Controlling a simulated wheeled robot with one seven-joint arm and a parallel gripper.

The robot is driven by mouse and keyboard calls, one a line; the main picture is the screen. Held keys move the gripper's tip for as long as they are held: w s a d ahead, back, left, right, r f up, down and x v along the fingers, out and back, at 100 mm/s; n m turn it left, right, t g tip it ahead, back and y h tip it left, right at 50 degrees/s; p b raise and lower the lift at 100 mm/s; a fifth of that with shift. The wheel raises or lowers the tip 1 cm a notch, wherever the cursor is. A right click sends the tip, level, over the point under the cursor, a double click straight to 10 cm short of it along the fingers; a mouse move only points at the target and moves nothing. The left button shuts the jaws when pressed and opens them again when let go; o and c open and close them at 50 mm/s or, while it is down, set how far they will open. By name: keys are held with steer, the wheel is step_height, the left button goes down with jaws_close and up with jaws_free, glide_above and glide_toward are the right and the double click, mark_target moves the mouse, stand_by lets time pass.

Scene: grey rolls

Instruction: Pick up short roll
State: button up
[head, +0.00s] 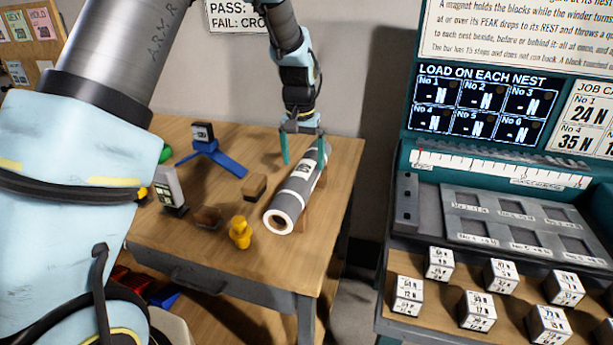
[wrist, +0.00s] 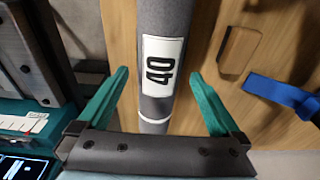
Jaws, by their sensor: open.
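One grey roll (head: 295,189) with white bands lies on the wooden table, its open, hollow end facing me. My gripper (head: 303,160) is over the roll's far part, pointing down. Its two teal fingers are open, one on each side of the roll. In the wrist view my gripper (wrist: 160,75) shows gaps between both fingers and the roll. No second roll is visible to compare lengths.
On the table (head: 330,240) stand a blue stand (head: 215,155) with a small display, a wooden block (head: 254,186), a brown block (head: 208,217), a yellow figure (head: 240,232) and a grey device (head: 170,190). A teal machine with labelled blocks (head: 439,263) stands at right.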

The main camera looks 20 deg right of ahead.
mark_target(303, 168)
steer(key=shift+w+d+f+p, duration=0.1)
steer(key=shift+f+p, duration=1.1)
steer(key=shift+f, duration=1.9)
steer(key=c, duration=1.4)
steer(key=shift+r, duration=0.1)
